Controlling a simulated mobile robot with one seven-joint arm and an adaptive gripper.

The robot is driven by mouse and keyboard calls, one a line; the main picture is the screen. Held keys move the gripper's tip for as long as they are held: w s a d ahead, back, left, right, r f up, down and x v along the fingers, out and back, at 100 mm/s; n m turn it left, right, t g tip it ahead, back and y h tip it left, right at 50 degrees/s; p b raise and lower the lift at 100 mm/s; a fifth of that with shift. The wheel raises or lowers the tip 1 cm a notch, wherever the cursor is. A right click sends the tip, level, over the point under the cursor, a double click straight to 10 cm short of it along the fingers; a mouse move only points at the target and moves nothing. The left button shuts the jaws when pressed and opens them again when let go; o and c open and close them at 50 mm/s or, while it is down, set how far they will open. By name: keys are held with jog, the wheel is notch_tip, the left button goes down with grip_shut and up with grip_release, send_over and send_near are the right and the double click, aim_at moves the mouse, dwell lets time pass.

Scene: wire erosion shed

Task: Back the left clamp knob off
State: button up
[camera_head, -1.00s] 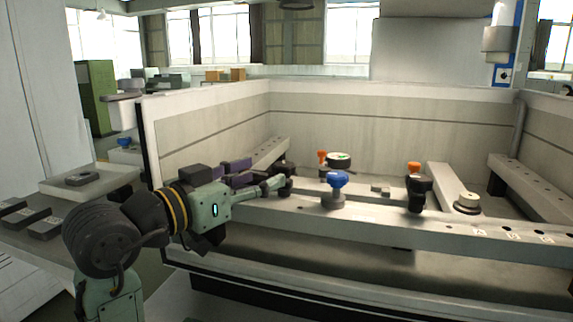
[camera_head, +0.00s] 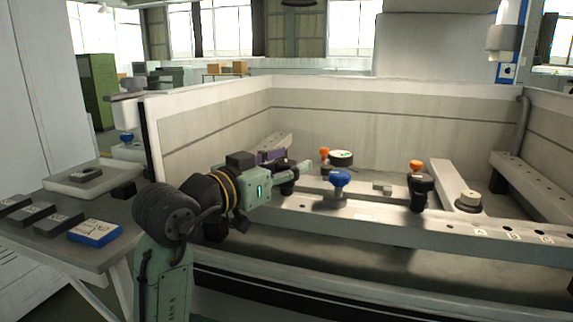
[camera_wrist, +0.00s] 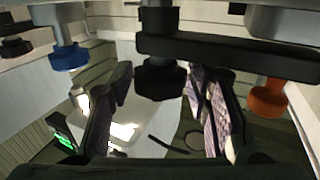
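The left clamp (camera_head: 287,188) stands on the front rail of the tank, a dark shape partly hidden behind my gripper in the head view. In the wrist view its black knob (camera_wrist: 160,82) shows below a dark clamp bar (camera_wrist: 225,55). My gripper (camera_head: 298,168) reaches in from the left at the clamp. In the wrist view the fingers of my gripper (camera_wrist: 160,92) are apart, one on each side of the black knob, with gaps visible on both sides. I cannot tell how deep the knob sits between them.
A blue knob (camera_head: 339,180) stands right of my gripper. An orange knob (camera_head: 324,153) is behind it; another orange knob (camera_head: 416,165) tops the right clamp (camera_head: 420,190). A side table (camera_head: 130,215) at the left holds dark blocks and a blue-edged piece (camera_head: 95,232).

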jog(key=c, duration=0.9)
jog(key=shift+o, duration=0.2)
jog(key=shift+n+t+y, duration=0.7)
jog(key=shift+n+y, duration=0.1)
jog(key=shift+y, duration=0.2)
jog(key=o, duration=1.2)
jog(key=v, duration=1.2)
